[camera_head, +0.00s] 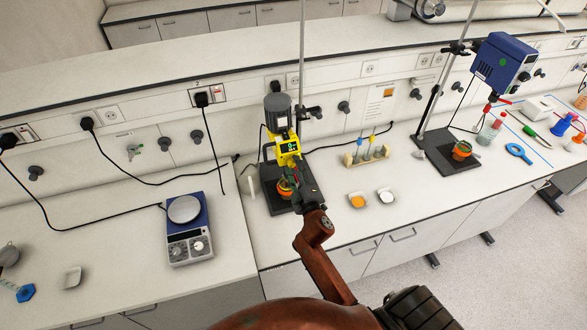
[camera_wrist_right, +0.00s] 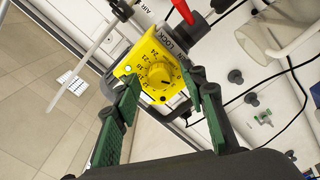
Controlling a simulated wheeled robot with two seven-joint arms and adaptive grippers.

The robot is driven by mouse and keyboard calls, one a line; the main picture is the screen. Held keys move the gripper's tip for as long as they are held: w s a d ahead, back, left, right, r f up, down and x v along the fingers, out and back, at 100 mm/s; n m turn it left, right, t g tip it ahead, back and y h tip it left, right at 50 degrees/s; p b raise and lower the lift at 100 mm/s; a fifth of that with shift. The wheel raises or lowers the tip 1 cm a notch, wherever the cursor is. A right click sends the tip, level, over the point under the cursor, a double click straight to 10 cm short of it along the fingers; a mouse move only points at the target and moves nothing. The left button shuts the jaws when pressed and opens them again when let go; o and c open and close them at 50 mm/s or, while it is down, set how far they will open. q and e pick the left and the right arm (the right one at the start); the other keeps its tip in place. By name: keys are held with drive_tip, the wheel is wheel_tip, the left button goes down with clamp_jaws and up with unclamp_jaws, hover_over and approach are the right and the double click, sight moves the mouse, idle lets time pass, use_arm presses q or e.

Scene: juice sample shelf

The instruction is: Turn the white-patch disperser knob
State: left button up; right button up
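A yellow disperser head (camera_head: 287,147) with a grey motor top stands on a stand at the middle of the bench. In the right wrist view, its yellow face (camera_wrist_right: 140,62) carries a round yellow numbered knob (camera_wrist_right: 158,76). A small white spot shows near the face's left edge. My right gripper (camera_head: 293,165) is in front of this disperser. In the wrist view, the right gripper (camera_wrist_right: 163,84) is open, with one green-padded finger on each side of the knob; contact is not clear. A blue disperser (camera_head: 503,62) with a green round patch stands at the right.
A blue and white hotplate (camera_head: 188,228) stands to the left. A test-tube rack (camera_head: 366,155) and two small dishes, one with orange contents (camera_head: 357,201), are right of the yellow disperser. Black cables run along the wall.

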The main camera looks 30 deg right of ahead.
drive_tip(key=shift+s+f, duration=0.1)
drive_tip(key=shift+s, duration=0.15)
drive_tip(key=v, duration=1.1)
drive_tip(key=shift+s+a, duration=0.2)
drive_tip(key=shift+s, duration=0.1)
